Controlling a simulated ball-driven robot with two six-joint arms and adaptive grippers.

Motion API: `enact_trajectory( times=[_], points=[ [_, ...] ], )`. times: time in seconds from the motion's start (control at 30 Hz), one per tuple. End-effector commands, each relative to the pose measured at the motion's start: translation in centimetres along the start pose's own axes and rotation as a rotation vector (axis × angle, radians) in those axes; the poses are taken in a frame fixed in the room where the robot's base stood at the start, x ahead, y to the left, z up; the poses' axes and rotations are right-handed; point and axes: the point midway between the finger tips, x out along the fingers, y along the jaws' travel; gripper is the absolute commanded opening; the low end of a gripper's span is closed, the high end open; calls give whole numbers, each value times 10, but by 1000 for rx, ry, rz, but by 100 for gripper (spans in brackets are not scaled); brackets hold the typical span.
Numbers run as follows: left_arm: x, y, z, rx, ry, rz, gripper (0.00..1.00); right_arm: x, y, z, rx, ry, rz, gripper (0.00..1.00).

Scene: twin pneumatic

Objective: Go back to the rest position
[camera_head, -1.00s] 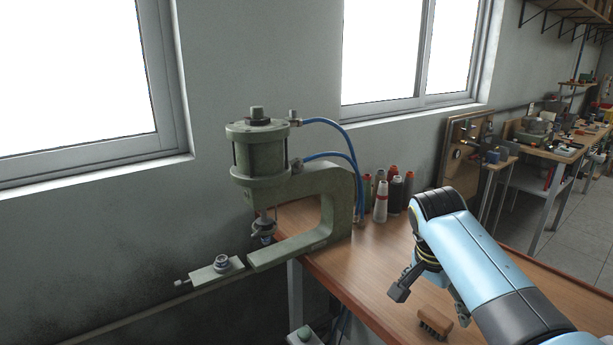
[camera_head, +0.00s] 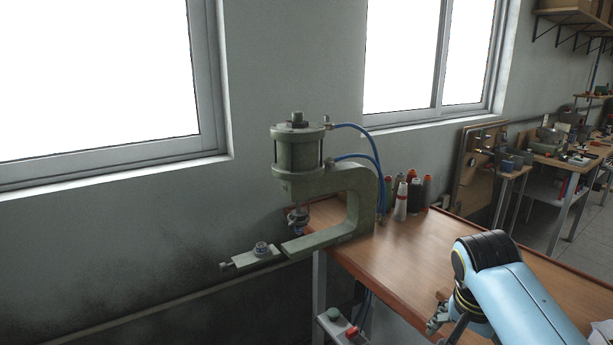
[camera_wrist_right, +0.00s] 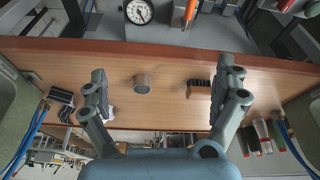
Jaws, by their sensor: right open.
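My right arm comes in from the lower right in the head view. Its gripper (camera_head: 440,328) hangs over the wooden table (camera_head: 400,275), partly cut off by the bottom edge. In the right wrist view the right gripper (camera_wrist_right: 163,73) is open, its two fingers wide apart with nothing held between them. A small grey cylinder (camera_wrist_right: 142,82) and a brush (camera_wrist_right: 200,88) lie on the table beyond the fingers, the brush close to the right finger. My left gripper is not in view.
A green pneumatic press (camera_head: 357,205) with blue hoses stands at the table's left edge. Several thread spools (camera_head: 402,200) stand behind it. A control box with a red button (camera_head: 352,331) is below the table edge. A round gauge (camera_wrist_right: 139,12) shows in the wrist view.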

Motion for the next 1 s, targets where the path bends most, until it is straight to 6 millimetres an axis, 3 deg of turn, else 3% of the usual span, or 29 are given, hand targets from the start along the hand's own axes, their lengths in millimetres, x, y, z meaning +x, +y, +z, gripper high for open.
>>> enact_trajectory(
  times=[0.27,0.5,0.7,1.0],
  points=[
    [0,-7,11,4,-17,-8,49,-9,65,42,-223,5,-43,99],
    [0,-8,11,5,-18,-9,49,-43,125,86,-489,25,-98,99],
    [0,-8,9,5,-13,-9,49,-77,160,114,-678,44,-140,99],
    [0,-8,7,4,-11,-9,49,-127,194,146,-900,70,-194,99]
  ],
)
